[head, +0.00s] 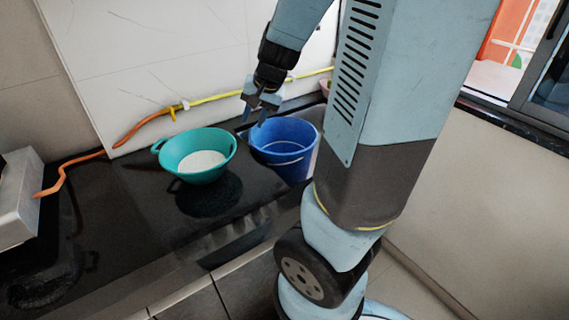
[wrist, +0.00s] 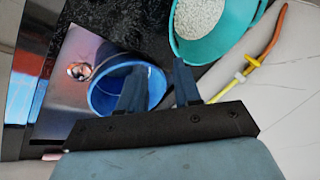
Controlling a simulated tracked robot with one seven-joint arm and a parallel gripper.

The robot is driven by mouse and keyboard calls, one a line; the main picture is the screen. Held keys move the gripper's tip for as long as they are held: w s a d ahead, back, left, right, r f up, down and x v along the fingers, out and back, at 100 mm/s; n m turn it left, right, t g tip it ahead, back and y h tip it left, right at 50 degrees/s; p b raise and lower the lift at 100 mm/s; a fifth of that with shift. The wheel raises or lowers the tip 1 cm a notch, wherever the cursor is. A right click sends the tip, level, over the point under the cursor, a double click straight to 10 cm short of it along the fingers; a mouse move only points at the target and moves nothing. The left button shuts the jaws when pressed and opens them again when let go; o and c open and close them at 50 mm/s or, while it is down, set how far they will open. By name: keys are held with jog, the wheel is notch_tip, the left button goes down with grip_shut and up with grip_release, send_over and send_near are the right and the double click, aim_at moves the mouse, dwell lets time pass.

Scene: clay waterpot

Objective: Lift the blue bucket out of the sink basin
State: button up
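The blue bucket (head: 285,150) stands upright at the sink, left of my arm column in the head view; its base is hidden. In the wrist view the blue bucket (wrist: 104,95) sits over the steel sink basin (wrist: 62,112), beside the drain. My gripper (head: 254,121) is open and empty, fingers pointing down at the bucket's back rim. In the wrist view my gripper (wrist: 157,84) has one finger overlapping the bucket's opening and the other outside its rim, with part of the rim between them. I cannot tell how far above the rim the fingertips are.
A teal colander (head: 183,153) with pale grains stands on the black counter (head: 125,215), left of the bucket. An orange and yellow hose (head: 140,125) runs along the back wall. A metal box (head: 18,195) is at far left. A window (head: 520,45) is at right.

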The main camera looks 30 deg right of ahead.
jog(key=w+d+f+m+h, duration=0.2)
jog(key=d+f+m+h, duration=0.15)
jog(key=d+f, duration=0.55)
jog(key=m+g+h, duration=0.2)
jog(key=m+h, duration=0.1)
jog(key=m, duration=0.1)
send_near(309, 152)
jog(key=shift+y, duration=0.25)
jog(key=shift+x, duration=2.35)
jog(key=shift+s+f, duration=0.1)
jog(key=shift+f, duration=0.05)
jog(key=shift+x, duration=2.5)
jog(key=shift+d, duration=0.15)
jog(key=shift+c, duration=0.5)
grip_shut()
